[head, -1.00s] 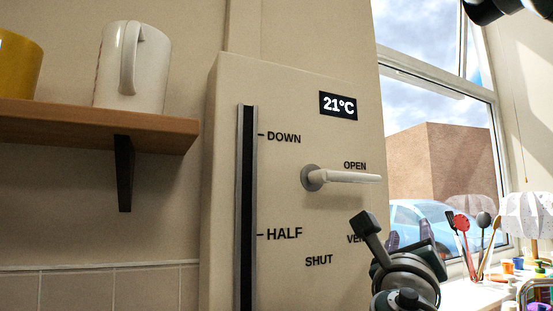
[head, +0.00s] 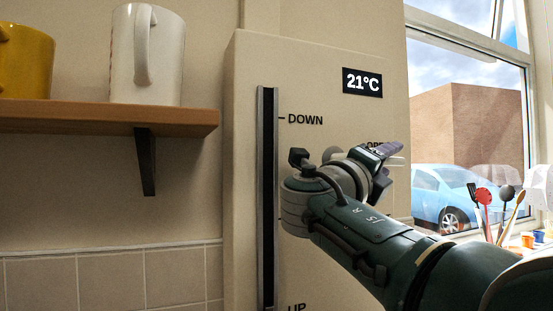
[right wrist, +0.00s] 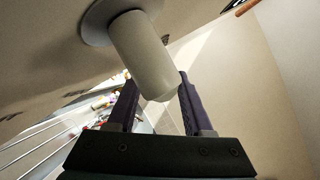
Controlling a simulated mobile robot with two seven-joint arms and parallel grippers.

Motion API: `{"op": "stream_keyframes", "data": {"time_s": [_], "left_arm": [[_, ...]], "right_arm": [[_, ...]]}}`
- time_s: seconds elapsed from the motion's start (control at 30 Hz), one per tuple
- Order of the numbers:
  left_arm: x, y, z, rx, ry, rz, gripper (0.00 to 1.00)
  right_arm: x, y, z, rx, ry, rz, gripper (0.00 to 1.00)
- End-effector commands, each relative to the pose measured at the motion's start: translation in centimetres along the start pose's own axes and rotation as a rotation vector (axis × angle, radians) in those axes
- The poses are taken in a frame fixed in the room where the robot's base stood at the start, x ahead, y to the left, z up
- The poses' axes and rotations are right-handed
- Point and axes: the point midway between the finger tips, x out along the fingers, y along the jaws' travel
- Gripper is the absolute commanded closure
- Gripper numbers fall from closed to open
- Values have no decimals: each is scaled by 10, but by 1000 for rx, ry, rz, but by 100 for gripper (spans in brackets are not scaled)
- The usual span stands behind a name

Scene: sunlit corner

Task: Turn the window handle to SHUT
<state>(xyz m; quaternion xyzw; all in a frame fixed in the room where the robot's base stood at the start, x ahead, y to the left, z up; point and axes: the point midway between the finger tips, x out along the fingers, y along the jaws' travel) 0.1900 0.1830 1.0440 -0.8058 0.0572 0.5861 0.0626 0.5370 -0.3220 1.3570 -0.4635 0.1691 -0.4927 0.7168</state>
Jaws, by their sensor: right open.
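The SHUT label is hidden behind my right arm. My left gripper is not in view.
The beige panel (head: 330,80) carries a vertical slider track (head: 267,190) and a 21°C display (head: 362,82). A wooden shelf (head: 90,118) with a white mug (head: 147,60) and a yellow mug (head: 25,62) is at the left. The window (head: 470,120) is at the right.

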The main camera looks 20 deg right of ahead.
Motion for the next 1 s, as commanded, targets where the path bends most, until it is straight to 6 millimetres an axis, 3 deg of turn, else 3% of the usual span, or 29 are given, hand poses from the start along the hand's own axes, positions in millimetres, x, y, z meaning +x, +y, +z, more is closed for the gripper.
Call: {"op": "stream_keyframes", "data": {"time_s": [0.33,0.8,1.0], "left_arm": [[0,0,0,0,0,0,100],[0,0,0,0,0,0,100],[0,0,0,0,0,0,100]], "right_arm": [[6,0,0,1,0,1,49],[6,0,0,1,0,1,100],[6,0,0,1,0,1,100]]}}
